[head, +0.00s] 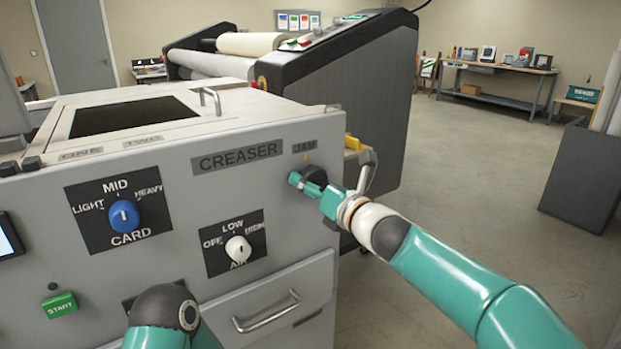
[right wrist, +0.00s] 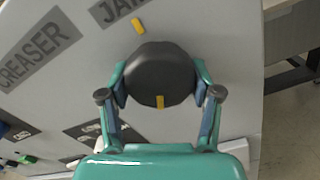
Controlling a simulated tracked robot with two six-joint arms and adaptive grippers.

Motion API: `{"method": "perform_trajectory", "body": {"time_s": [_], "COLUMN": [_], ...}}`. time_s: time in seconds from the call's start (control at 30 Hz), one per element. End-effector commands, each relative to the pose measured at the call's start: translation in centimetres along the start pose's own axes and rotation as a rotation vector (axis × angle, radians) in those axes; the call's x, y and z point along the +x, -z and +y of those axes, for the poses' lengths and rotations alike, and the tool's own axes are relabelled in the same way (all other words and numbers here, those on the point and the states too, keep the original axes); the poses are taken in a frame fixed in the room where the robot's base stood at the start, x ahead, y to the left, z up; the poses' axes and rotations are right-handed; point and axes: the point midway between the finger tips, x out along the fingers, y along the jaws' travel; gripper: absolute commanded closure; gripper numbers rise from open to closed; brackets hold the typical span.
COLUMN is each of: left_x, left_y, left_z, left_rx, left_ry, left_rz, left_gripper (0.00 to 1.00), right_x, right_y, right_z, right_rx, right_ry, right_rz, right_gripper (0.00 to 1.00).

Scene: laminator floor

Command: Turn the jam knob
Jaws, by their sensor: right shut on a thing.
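The jam knob (head: 316,175) is a dark round knob under the JAM label (head: 304,146) on the right end of the grey creaser panel. In the right wrist view the jam knob (right wrist: 155,72) has a yellow mark on its edge nearest my palm. A separate yellow mark (right wrist: 138,26) is on the panel, on the knob's far side near the label. My right gripper (right wrist: 159,80) is shut on the knob, one finger on each side. In the head view, my right gripper (head: 310,184) partly covers the knob. My left gripper is not in view.
The panel also holds a blue CARD knob (head: 124,216), a white AIR knob (head: 238,249), a green START button (head: 61,306) and a drawer handle (head: 268,312). A yellow part (head: 352,143) sticks out at the panel's right corner.

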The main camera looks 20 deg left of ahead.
Motion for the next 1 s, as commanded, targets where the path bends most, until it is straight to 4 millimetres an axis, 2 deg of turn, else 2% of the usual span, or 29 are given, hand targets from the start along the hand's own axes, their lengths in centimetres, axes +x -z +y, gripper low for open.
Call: {"method": "perform_trajectory", "body": {"time_s": [0.03, 0.5, 0.8, 1.0], "left_x": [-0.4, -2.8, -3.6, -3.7], "left_y": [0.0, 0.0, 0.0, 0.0], "left_z": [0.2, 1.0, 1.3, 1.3], "left_rx": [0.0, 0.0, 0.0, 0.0], "left_ry": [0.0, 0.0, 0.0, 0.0], "left_rz": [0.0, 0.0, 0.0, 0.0], "left_gripper": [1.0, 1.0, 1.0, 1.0], "right_x": [0.0, 0.0, 0.0, 0.0], "right_y": [0.5, 0.5, 0.6, 0.6], "right_z": [-0.6, -0.3, -0.3, -0.3], "right_rx": [0.048, 0.449, 0.584, 0.611], "right_ry": [0.014, 0.016, 0.016, 0.016], "right_rz": [0.013, 0.011, 0.01, 0.01], "right_gripper": [0.71, 0.71, 0.71, 0.71]}}
